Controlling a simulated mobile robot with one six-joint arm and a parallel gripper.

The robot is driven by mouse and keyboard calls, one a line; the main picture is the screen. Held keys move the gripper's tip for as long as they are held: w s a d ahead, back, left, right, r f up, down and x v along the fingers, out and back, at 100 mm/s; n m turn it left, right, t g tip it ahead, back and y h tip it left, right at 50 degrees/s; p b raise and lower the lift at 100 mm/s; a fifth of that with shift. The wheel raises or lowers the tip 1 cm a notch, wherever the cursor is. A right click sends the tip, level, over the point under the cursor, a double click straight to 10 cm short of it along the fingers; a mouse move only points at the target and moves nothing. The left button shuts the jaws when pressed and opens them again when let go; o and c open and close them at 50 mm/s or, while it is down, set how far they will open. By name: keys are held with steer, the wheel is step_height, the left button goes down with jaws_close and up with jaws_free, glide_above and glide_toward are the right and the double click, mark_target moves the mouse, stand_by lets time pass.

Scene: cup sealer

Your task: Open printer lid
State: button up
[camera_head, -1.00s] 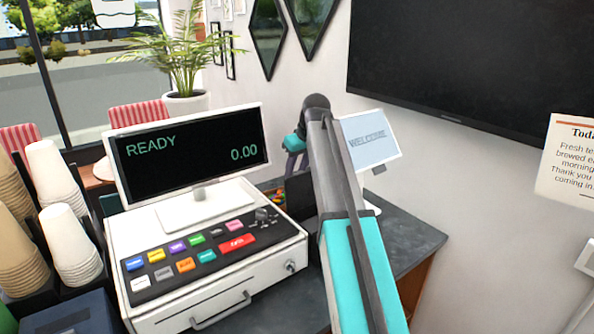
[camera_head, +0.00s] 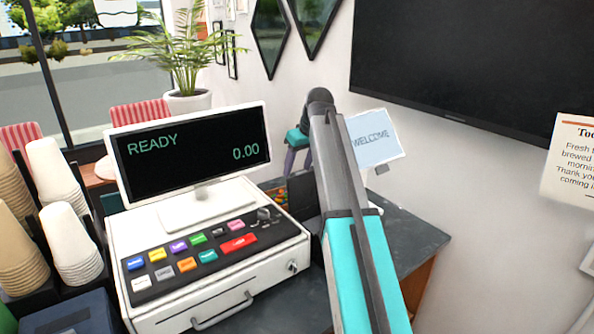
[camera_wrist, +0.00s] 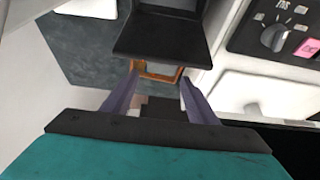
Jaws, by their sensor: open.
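A black boxy thing that looks like the printer (camera_head: 305,193) stands on the counter just right of the cash register, partly hidden by my arm. In the wrist view the black printer part (camera_wrist: 160,38) fills the top middle, with a flat front lip. I cannot tell how far its lid is raised. My gripper (camera_wrist: 160,75) is open, its two purple fingers pointing at the area just below that lip, with nothing held between them. In the head view my gripper (camera_head: 297,163) is partly hidden behind my arm, above the printer.
The cash register (camera_head: 215,270) with its display (camera_head: 190,150) stands to the left. A welcome screen (camera_head: 373,136) is behind my arm at right. Stacked cups (camera_head: 68,235) stand at far left. An orange-edged thing (camera_wrist: 143,72) shows between my fingers. Bare counter (camera_head: 410,235) lies right.

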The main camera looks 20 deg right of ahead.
steer(key=b+v, duration=0.2)
steer(key=v, duration=1)
steer(key=shift+b, duration=0.35)
steer(key=shift+s+f, duration=0.1)
